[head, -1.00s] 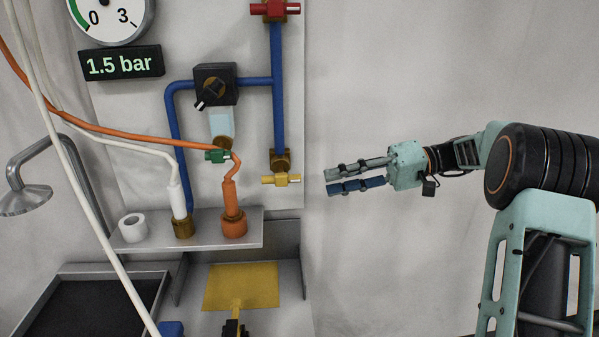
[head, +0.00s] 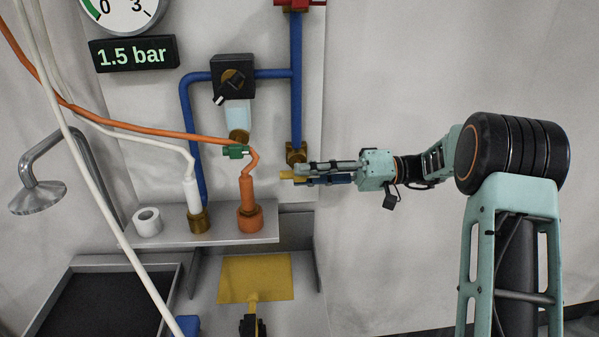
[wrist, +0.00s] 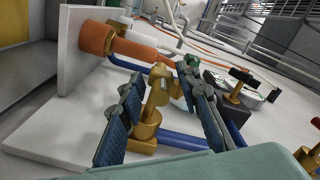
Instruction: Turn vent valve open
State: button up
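A small valve with a yellow handle (head: 287,176) sits at the lower end of the vertical blue pipe, on a brass fitting (head: 296,153). No label on it can be read. My gripper (head: 300,173) reaches it from the right, its fingertips overlapping the handle's right part in the head view. In the wrist view, the two finger pads of my gripper (wrist: 165,112) stand apart on either side of the yellow handle (wrist: 160,82), with gaps showing. The handle's right end is hidden by my fingers in the head view.
A green valve (head: 236,152), an orange hose fitting (head: 248,200) and a white one (head: 194,195) stand left of the handle above a grey shelf (head: 225,238). A red valve (head: 297,4) is above. The wall to the right is clear.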

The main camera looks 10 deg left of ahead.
jog(key=shift+x, duration=0.9)
jog(key=shift+c, duration=0.3)
grip_shut()
